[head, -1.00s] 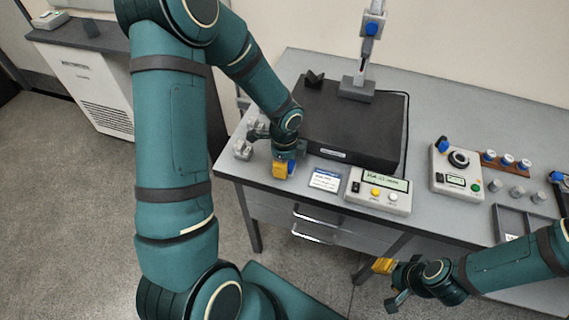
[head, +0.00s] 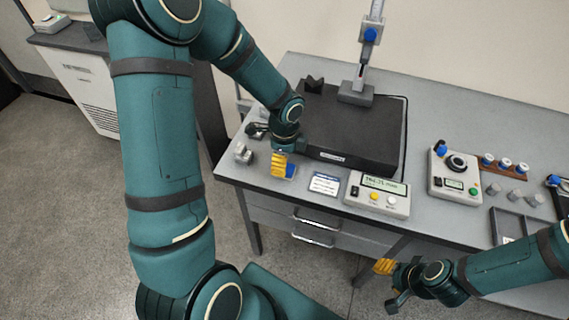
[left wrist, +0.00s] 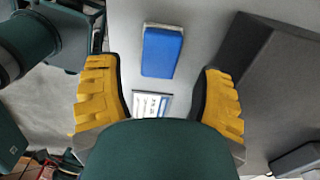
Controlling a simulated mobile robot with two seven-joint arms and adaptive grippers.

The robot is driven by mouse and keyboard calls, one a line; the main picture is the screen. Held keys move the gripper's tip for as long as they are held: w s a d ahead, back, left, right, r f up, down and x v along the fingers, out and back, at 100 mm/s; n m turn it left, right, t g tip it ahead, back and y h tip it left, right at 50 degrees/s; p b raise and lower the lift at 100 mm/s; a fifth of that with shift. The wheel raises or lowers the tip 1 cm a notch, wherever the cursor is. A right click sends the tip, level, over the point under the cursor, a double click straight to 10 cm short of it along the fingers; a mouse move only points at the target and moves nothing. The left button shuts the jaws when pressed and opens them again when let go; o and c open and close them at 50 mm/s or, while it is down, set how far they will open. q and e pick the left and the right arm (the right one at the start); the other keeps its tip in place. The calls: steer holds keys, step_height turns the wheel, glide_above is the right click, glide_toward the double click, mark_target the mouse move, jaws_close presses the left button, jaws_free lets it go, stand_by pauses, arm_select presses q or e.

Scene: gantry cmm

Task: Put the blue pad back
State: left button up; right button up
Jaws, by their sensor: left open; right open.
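The blue pad (left wrist: 162,52) is a small blue block with a pale edge. In the left wrist view it lies on the grey bench top, ahead of and between my left gripper's yellow fingers (left wrist: 160,95), apart from both. In the head view a sliver of the pad (head: 291,171) shows beside those fingers, which partly hide it near the bench's front left edge. My left gripper (head: 280,164) is open and empty over this corner. My right gripper (head: 385,275) is open and empty, in front of the bench's front edge.
A black plate (head: 350,128) with a gauge stand (head: 358,92) lies behind and right of the pad. A small label card (head: 324,183) and a display box (head: 377,194) stand to its right. A grey metal piece (head: 243,153) sits left of my left gripper.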

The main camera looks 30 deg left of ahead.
arm_select(q)
step_height(320, 180, up, 8)
steer(key=p, duration=0.1)
arm_select(e)
steer(key=shift+w+r, duration=0.3)
steer(key=shift+r, duration=0.6)
arm_select(q)
steer(key=shift+s+f, duration=0.1)
steer(key=shift+f, duration=0.05)
